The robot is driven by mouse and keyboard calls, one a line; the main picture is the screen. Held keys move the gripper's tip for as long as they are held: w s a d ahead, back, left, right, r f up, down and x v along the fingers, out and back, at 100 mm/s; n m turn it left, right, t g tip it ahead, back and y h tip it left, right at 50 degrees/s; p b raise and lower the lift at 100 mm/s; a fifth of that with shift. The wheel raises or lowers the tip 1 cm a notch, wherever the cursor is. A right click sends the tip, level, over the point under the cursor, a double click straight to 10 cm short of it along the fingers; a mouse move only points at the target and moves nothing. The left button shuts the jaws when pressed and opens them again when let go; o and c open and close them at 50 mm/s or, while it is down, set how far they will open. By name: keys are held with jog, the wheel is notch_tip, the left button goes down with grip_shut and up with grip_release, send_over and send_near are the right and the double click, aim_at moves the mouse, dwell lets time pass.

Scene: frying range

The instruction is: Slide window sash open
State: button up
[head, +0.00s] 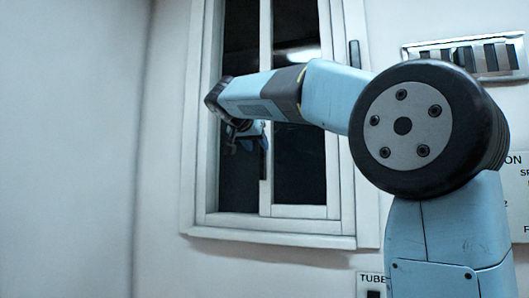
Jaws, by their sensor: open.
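The window (190,150) is set in the wall, with a white frame and dark glass panes. Its sash (298,211) is the white-framed pane on the right, and a left pane shows dark beside it. A dark vertical bar, perhaps a handle, is at the sash's left stile, partly hidden by my gripper. My gripper (247,148) hangs from the arm's end in front of the left pane, close to that stile. Its jaws are open. I cannot tell whether it touches the sash. My forearm covers the middle of the window.
A metal rail with several dark and light slats (484,56) is on the wall at upper right. A sign (518,185) is partly hidden behind my arm, and a small "TUBE" label (372,279) is below the window. The left wall (70,150) is bare.

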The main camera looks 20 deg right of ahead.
aim_at(261, 150)
jog(key=shift+x, duration=2.25)
jog(key=shift+c, duration=0.3)
grip_shut()
